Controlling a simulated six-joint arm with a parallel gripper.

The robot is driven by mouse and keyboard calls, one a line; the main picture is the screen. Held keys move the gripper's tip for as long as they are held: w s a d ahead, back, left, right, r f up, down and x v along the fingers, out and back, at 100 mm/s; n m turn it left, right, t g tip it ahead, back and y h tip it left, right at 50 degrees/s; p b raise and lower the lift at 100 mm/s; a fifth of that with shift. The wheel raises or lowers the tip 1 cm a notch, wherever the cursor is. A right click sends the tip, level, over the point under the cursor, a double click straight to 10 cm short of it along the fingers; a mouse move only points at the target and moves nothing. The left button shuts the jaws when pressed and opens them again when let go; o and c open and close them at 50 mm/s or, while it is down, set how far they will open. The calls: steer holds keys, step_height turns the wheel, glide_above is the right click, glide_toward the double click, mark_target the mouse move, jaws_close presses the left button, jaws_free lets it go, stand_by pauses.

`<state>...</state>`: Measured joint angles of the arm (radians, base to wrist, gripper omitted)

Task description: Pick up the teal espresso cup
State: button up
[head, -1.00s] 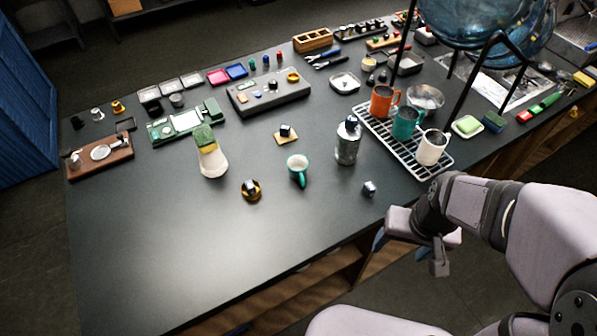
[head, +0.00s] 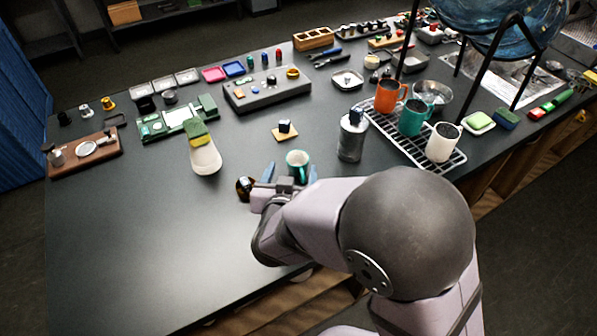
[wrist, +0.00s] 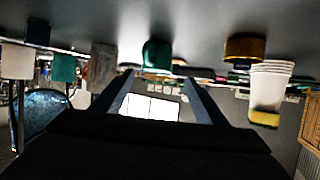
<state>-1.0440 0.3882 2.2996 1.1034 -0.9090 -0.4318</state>
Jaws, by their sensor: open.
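The teal espresso cup (head: 297,162) stands upright on the dark table, white inside. Its handle is hidden behind my gripper in the head view. My gripper (head: 290,170) is low at the cup's near side, open and empty, with one blue finger to the left of the cup and one to its right. In the wrist view, which is upside down, the cup (wrist: 157,53) appears just beyond the fingertips of my open gripper (wrist: 157,76), in line with the gap. I cannot tell whether the fingers touch it.
A small dark and amber cup (head: 244,187) sits close to the left finger. A metal canister (head: 351,140) stands to the right, with a rack (head: 455,160) of mugs beyond. White stacked cups topped by a sponge (head: 205,158) stand left. The front left table is clear.

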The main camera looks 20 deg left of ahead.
mark_target(299, 154)
steer(key=shift+p+x, duration=0.35)
steer(key=shift+x, duration=1.05)
steer(key=shift+d+p+x, duration=0.2)
steer(key=shift+p+x, duration=0.05)
steer(key=shift+x, duration=0.85)
steer(key=shift+d+p+x, duration=0.15)
steer(key=shift+p+x, duration=0.1)
steer(key=shift+x, duration=0.85)
steer(key=c, duration=1.2)
